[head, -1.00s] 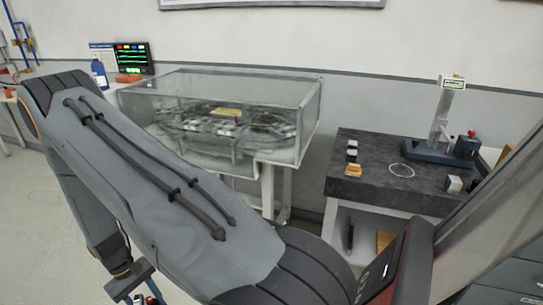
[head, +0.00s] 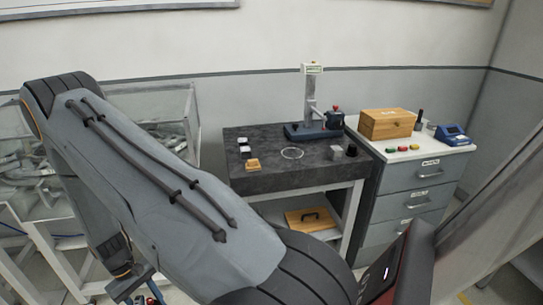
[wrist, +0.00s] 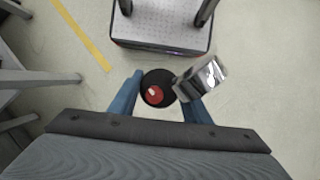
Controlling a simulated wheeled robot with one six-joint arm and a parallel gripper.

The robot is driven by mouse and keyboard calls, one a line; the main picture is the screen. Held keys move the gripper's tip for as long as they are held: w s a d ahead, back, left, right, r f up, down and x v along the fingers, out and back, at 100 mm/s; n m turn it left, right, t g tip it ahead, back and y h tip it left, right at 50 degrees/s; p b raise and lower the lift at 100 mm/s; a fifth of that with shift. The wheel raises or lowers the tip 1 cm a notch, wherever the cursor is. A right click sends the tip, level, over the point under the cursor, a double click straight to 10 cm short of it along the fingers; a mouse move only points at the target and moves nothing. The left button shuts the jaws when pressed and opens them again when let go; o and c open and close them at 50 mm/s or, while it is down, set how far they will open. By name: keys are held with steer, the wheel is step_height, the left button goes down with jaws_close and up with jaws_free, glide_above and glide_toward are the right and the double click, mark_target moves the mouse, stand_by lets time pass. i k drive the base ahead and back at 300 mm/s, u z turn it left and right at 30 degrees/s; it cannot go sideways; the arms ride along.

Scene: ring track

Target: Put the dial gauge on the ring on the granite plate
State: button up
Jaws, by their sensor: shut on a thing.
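The granite plate (head: 285,178) is a dark slab on a light stand, in the middle of the head view. A thin white ring (head: 292,153) is marked on its top and is empty. My gripper (wrist: 160,97) shows in the wrist view with blue fingers, shut on the dial gauge (wrist: 158,88). The gauge appears as a round black body with a red centre and a shiny metal part (wrist: 203,80) at its right. It is held above the floor, away from the plate. In the head view my gripper is only partly seen at the bottom left edge.
On the plate stand a blue-based measuring stand (head: 312,130), small blocks (head: 245,149), a wooden piece (head: 252,164) and a black cylinder (head: 352,150). A drawer cabinet (head: 420,180) with a wooden box (head: 387,124) adjoins at right. A glass case (head: 165,115) stands left.

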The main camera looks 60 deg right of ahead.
mark_target(286, 157)
steer(key=z, duration=1.6)
